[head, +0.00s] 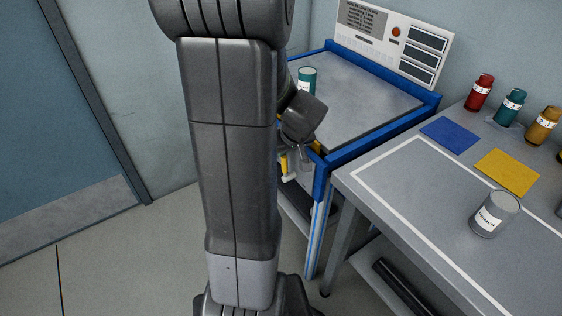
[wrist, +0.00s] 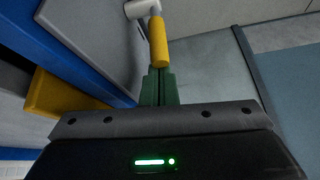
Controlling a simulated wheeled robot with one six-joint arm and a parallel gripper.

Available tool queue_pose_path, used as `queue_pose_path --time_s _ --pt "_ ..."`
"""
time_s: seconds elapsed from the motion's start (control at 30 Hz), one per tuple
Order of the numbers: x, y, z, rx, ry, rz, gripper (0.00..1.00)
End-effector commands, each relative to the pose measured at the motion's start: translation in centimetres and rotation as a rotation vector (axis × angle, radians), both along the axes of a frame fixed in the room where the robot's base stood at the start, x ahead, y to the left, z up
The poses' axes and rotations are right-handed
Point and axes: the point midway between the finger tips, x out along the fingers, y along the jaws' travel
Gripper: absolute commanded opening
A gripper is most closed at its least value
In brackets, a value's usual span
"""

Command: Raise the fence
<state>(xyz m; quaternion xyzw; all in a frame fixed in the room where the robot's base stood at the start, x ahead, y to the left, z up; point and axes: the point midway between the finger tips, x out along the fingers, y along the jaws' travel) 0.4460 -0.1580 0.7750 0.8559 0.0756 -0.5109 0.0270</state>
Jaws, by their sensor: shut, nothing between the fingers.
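A blue-framed stand (head: 382,138) with a grey panel top stands behind my arm in the head view. I cannot tell which part of it is the fence. A yellow cylinder with a white end (wrist: 158,42), like a handle, is in front of the grey panel (wrist: 95,35) in the wrist view. My gripper (wrist: 159,74) has its green fingers together, pointing at the yellow cylinder's near end. I cannot tell whether they touch it. A yellow block (wrist: 62,96) is at the blue frame (wrist: 60,48) to the left. My arm hides part of the stand in the head view.
A control panel (head: 396,36) is at the stand's back. A teal can (head: 307,78) is on its top. The grey table (head: 400,205) at right bears red (head: 479,92), teal (head: 510,107) and amber (head: 543,125) bottles and a grey can (head: 495,214). Floor at left is clear.

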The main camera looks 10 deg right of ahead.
Motion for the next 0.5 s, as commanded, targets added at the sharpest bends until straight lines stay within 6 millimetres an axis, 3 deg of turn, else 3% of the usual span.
queue_pose_path --time_s 0.03,0.5 --pt "-0.3 -0.2 -0.9 0.007 -0.026 -0.004 0.0" --pt "-2.4 -0.9 -0.5 0.061 -0.179 0.0 0.0"
